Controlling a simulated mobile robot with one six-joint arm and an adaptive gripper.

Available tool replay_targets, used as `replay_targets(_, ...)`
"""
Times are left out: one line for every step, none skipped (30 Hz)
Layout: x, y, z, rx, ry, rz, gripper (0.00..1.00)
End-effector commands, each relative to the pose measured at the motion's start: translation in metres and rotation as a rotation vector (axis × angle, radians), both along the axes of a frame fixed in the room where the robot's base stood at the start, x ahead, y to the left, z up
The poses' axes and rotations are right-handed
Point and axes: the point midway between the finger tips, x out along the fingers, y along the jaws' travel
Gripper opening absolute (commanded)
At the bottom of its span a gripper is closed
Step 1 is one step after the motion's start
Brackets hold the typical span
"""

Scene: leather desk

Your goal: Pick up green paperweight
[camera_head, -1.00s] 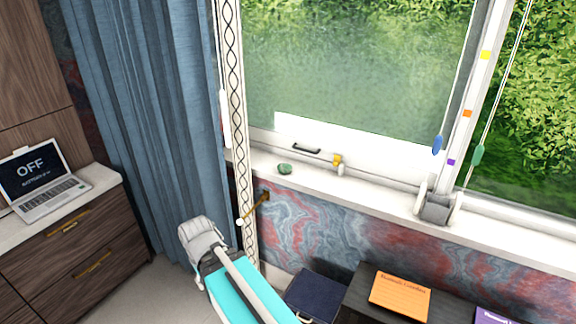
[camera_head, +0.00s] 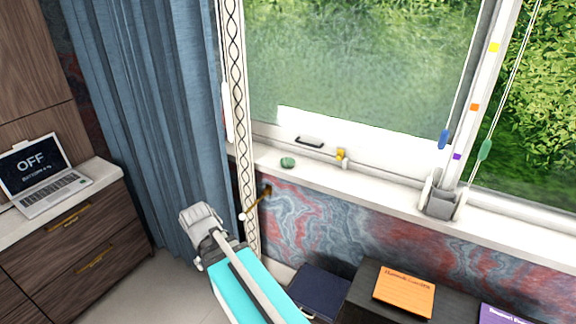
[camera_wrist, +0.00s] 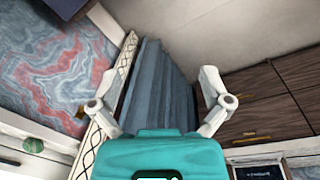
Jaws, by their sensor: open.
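The green paperweight (camera_head: 288,162) is a small rounded object on the white windowsill (camera_head: 345,183), in the middle of the head view. In the wrist view the paperweight (camera_wrist: 33,145) is at the lower left edge. My gripper (camera_wrist: 158,112) is open and empty, with its two pale fingers spread wide. My arm shows in the head view, low and left of the paperweight and apart from it, but the fingertips are not clear there.
A blue curtain (camera_head: 150,110) and a patterned trim strip (camera_head: 240,120) hang left of the sill. A brass curtain hook (camera_head: 257,203) juts from the wall below it. A small yellow-and-white item (camera_head: 342,157) sits on the sill right of the paperweight. A laptop (camera_head: 42,175) stands on a cabinet.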

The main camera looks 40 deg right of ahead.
Motion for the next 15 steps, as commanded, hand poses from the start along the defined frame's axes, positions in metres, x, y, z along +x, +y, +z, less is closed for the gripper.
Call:
replay_targets(0.017,-0.013,-0.005,-0.032,-0.017,-0.049,1.0)
replay_targets(0.025,-0.021,-0.006,-0.055,-0.029,-0.083,1.0)
replay_targets(0.037,-0.033,-0.008,-0.09,-0.048,-0.133,1.0)
replay_targets(0.046,-0.044,-0.009,-0.117,-0.065,-0.174,1.0)
replay_targets(0.056,-0.055,-0.01,-0.146,-0.083,-0.217,1.0)
replay_targets(0.07,-0.07,-0.011,-0.186,-0.111,-0.276,1.0)
replay_targets(0.08,-0.083,-0.011,-0.217,-0.135,-0.323,1.0)
replay_targets(0.091,-0.096,-0.011,-0.249,-0.159,-0.368,1.0)
replay_targets(0.104,-0.114,-0.011,-0.293,-0.195,-0.431,1.0)
replay_targets(0.115,-0.128,-0.01,-0.324,-0.225,-0.477,1.0)
replay_targets(0.125,-0.142,-0.009,-0.356,-0.254,-0.523,1.0)
replay_targets(0.138,-0.16,-0.008,-0.398,-0.297,-0.581,1.0)
replay_targets(0.147,-0.174,-0.006,-0.427,-0.33,-0.623,1.0)
replay_targets(0.157,-0.188,-0.004,-0.457,-0.364,-0.665,1.0)
replay_targets(0.169,-0.206,-0.002,-0.494,-0.41,-0.717,1.0)
